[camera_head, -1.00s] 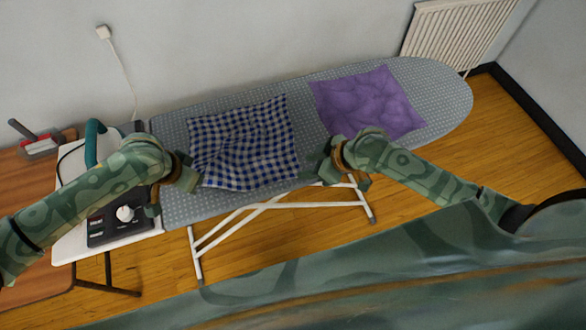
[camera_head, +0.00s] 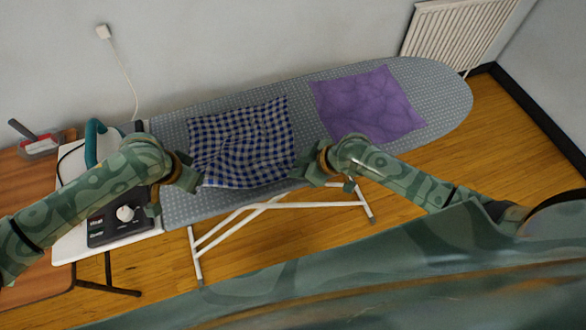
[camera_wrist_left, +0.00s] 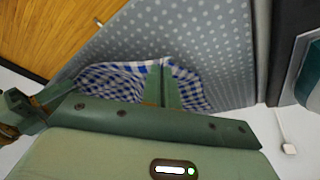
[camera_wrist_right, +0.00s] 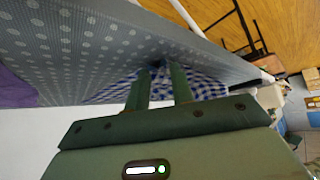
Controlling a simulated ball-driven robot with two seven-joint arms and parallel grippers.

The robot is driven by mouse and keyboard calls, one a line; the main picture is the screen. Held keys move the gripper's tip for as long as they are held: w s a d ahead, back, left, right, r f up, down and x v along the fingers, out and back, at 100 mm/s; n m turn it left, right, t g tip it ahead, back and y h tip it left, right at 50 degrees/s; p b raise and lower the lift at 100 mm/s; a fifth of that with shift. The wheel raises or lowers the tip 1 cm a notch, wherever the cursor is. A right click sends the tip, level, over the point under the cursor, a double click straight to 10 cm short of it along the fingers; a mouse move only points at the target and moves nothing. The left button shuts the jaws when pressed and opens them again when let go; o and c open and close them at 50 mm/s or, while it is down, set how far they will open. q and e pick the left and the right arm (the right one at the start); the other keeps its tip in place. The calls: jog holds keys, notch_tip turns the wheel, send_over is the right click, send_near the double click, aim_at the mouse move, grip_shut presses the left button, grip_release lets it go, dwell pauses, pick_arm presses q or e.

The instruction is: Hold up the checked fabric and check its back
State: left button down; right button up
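The blue-and-white checked fabric (camera_head: 240,140) lies spread and slightly rumpled on the ironing board in the head view. My left gripper (camera_head: 195,181) is at its near left corner. In the left wrist view its fingers (camera_wrist_left: 162,72) are close together, with checked cloth (camera_wrist_left: 110,78) bunched at the tips. My right gripper (camera_head: 303,172) is at the near right corner. In the right wrist view its fingers (camera_wrist_right: 160,74) stand apart, with the fabric's edge (camera_wrist_right: 205,88) at and between the tips. The fabric's underside is hidden.
The grey dotted ironing board (camera_head: 440,90) carries a purple cloth (camera_head: 365,103) to the right of the checked fabric. A wall is behind the board.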

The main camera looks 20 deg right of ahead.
grip_shut()
jog(key=shift+r, duration=2.5)
